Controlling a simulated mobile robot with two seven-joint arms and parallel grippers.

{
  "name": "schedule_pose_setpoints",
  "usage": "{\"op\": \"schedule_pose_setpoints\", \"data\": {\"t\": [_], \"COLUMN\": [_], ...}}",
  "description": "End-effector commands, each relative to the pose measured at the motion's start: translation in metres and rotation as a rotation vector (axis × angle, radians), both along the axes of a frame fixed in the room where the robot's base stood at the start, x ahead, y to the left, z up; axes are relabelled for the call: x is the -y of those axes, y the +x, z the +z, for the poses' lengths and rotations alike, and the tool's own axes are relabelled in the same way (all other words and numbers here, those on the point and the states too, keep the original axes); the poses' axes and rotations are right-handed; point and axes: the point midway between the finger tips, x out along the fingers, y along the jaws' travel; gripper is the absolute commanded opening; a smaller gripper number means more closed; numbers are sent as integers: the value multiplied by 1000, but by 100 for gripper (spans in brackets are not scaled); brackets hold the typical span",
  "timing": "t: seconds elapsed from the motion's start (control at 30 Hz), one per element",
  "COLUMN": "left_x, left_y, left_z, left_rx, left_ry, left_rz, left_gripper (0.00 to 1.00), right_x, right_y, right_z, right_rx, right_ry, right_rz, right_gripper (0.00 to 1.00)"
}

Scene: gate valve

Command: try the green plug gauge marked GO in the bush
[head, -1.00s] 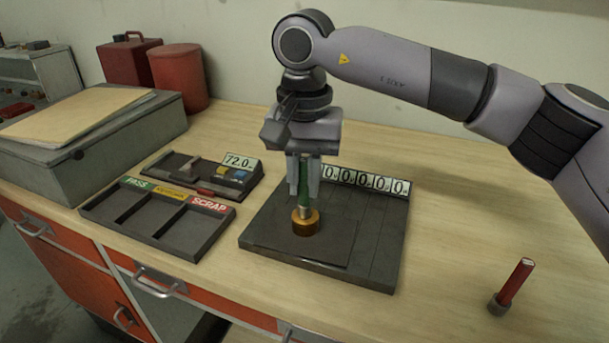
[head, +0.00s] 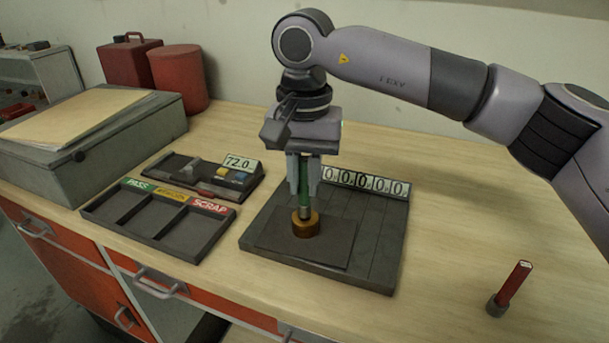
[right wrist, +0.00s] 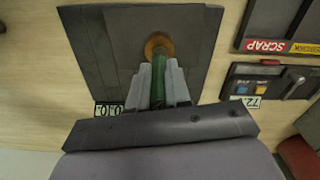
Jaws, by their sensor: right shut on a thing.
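My right gripper (head: 304,192) is shut on the green plug gauge (head: 305,187) and holds it upright over the bush. The brass-coloured bush (head: 305,223) stands on the dark plate (head: 375,250). The gauge's grey lower end meets the top of the bush; I cannot tell how deep it sits in the bore. In the right wrist view, the green gauge (right wrist: 158,80) lies between the fingers and its tip is at the bush (right wrist: 158,44). Any GO mark on it is hidden. My left gripper is not in view.
A tray (head: 160,217) with PASS, middle and SCRAP compartments lies to the left. Behind it is a device (head: 205,176) with a display reading about 72.0. A grey box (head: 90,150) is at far left.

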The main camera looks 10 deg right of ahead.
Motion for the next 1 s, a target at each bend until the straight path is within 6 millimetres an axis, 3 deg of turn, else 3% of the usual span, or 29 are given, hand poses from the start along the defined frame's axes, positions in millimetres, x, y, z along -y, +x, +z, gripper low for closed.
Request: {"op": "schedule_pose_setpoints", "data": {"t": [0.53, 1.0], "left_x": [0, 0], "left_y": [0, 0], "left_z": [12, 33], "left_rx": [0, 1], "left_ry": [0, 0], "left_rz": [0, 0], "left_gripper": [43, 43], "right_x": [0, -1], "right_y": [0, 0], "right_z": [16, 52], "right_rx": [1, 2], "right_ry": [1, 2], "right_rz": [0, 1], "right_gripper": [0, 0]}}
